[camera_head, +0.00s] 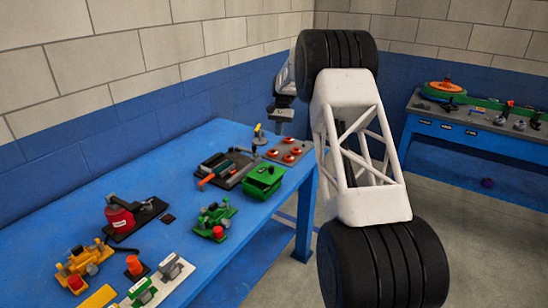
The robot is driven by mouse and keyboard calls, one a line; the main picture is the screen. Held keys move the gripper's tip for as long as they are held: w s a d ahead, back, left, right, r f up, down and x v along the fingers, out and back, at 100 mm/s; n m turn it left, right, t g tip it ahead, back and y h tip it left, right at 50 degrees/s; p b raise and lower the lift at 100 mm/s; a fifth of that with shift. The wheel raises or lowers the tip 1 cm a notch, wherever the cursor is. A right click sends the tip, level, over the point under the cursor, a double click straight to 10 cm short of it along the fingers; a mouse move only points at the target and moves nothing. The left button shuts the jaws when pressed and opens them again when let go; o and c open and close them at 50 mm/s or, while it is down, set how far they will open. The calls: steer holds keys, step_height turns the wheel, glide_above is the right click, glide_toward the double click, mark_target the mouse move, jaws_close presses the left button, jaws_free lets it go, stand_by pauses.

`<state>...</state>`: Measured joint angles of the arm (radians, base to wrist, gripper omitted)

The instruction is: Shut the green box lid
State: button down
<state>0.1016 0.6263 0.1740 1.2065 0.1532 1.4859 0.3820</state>
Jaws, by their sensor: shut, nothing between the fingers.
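The green box (263,182) sits near the right edge of the blue table, towards its far end. Its top shows green with a dark patch; it is too small to tell how far its lid is open. My gripper (281,131) is small and dark in this view, above the far end of the table. It appears higher in the picture than the box and a little to its right, apart from it. It is shut and holds nothing. My arm's white link hides the area to the right.
A board with red-orange round parts (288,151) lies behind the box. A dark panel with an orange-handled part (222,169) is to its left. A green device (213,220) and a red canister (119,214) stand nearer. A second blue table (470,135) is at right.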

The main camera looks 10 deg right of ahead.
glide_toward(266, 178)
steer(key=w+d+f, duration=0.3)
steer(key=w, duration=0.1)
steer(key=shift+d+f, duration=0.15)
steer(key=shift+f, duration=0.25)
steer(key=shift+s+a, duration=0.25)
steer(key=shift+s, duration=0.25)
steer(key=shift+s+a, duration=0.25)
steer(key=shift+s, duration=0.2)
steer(key=shift+s+a+f, duration=0.1)
steer(key=shift+s+a, duration=1.5)
steer(key=shift+s, duration=0.05)
